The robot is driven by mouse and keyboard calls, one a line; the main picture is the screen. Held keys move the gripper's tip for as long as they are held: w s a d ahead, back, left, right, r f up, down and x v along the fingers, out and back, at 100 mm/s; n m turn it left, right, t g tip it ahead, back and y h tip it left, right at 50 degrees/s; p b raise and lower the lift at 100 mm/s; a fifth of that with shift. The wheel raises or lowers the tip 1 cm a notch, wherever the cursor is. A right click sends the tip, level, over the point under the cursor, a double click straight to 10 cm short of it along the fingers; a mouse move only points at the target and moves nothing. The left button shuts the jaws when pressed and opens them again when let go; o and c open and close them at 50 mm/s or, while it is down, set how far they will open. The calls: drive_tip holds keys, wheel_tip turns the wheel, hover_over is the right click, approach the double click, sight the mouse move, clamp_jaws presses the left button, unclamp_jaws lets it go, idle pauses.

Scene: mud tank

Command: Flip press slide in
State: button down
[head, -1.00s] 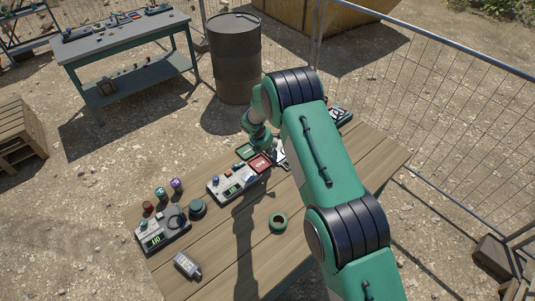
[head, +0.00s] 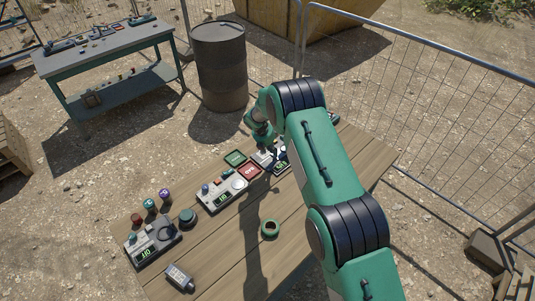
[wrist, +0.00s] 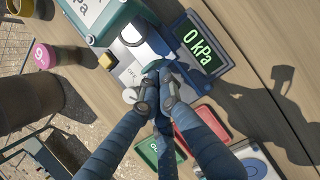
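My gripper (wrist: 160,80) has its fingertips drawn together over a pale panel (wrist: 125,60) with a "0 kPa" display (wrist: 198,45) in the wrist view. The tips sit at the end of a grey metal cylinder (wrist: 150,45); whether they touch or hold it I cannot tell. A small white round knob (wrist: 130,95) and a yellow block (wrist: 106,62) are beside it. In the head view, my gripper (head: 264,142) is over this panel (head: 264,159). A red plate (head: 250,171) and a green plate (head: 235,158) lie left of it. Farther left is another display panel (head: 218,196).
A third display device (head: 150,245), a dark round puck (head: 187,216), a green ring (head: 270,229) and a grey box (head: 180,277) are on the table. A barrel (head: 219,65) and wire fence (head: 420,100) are behind. The right tabletop looks clear.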

drive_tip(key=shift+s+a, duration=0.1)
drive_tip(key=shift+a, duration=0.05)
drive_tip(key=shift+s+a, duration=0.4)
drive_tip(key=shift+s, duration=0.05)
drive_tip(key=shift+s+a, duration=0.8)
drive_tip(key=shift+a, duration=0.05)
drive_tip(key=b+v, duration=0.1)
drive_tip(key=v, duration=0.9)
drive_tip(key=shift+r, duration=0.1)
